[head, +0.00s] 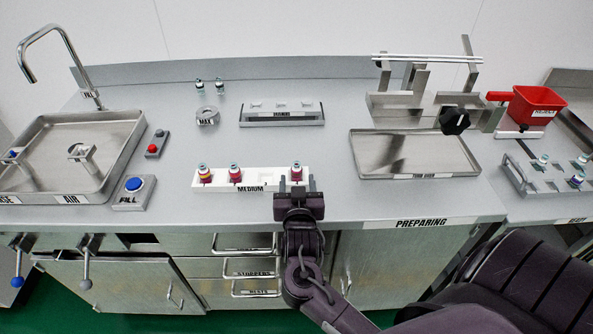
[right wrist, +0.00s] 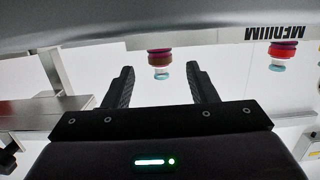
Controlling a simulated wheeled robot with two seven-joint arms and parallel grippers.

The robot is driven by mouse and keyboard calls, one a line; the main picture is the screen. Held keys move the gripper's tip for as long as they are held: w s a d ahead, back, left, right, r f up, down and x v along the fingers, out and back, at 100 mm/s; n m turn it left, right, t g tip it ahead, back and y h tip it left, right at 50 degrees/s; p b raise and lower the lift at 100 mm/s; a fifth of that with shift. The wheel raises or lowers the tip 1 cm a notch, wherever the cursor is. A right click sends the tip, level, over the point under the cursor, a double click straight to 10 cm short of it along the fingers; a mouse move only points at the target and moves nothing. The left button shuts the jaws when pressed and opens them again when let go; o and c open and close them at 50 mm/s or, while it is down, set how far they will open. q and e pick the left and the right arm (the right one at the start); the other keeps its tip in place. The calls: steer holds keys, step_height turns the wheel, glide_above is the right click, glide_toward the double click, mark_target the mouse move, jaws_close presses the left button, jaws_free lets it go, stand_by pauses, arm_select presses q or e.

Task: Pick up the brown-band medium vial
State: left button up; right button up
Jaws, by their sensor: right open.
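The white MEDIUM rack (head: 222,186) stands near the front edge of the counter and holds three red-bodied vials. The rightmost vial (head: 296,171) is at the rack's right end. In the right wrist view this vial (right wrist: 160,61) shows a brownish-orange band and a pale teal cap, and appears between the finger directions, beyond the tips. My right gripper (head: 297,184) is open and empty just in front of it; its two black fingers also show in the right wrist view (right wrist: 161,76). My left gripper is out of view.
A grey rack (head: 282,121) and a MAX-labelled ring (head: 207,116) stand behind. A metal tray (head: 447,157) and a clamp fixture with a black knob (head: 454,121) are to the right. A sink (head: 110,140) and blue FILL button (head: 134,184) are left.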

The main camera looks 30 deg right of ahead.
mark_target(297, 171)
steer(key=x, duration=0.4)
steer(key=shift+p, duration=0.3)
steer(key=shift+f, duration=0.15)
steer(key=c, duration=1.1)
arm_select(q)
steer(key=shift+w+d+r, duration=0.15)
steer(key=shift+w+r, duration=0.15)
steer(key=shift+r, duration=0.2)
arm_select(e)
steer(key=shift+o, duration=0.2)
steer(key=shift+r, duration=0.35)
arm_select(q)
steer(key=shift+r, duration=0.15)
arm_select(e)
step_height(297, 171, up, 19)
steer(key=shift+r, duration=0.2)
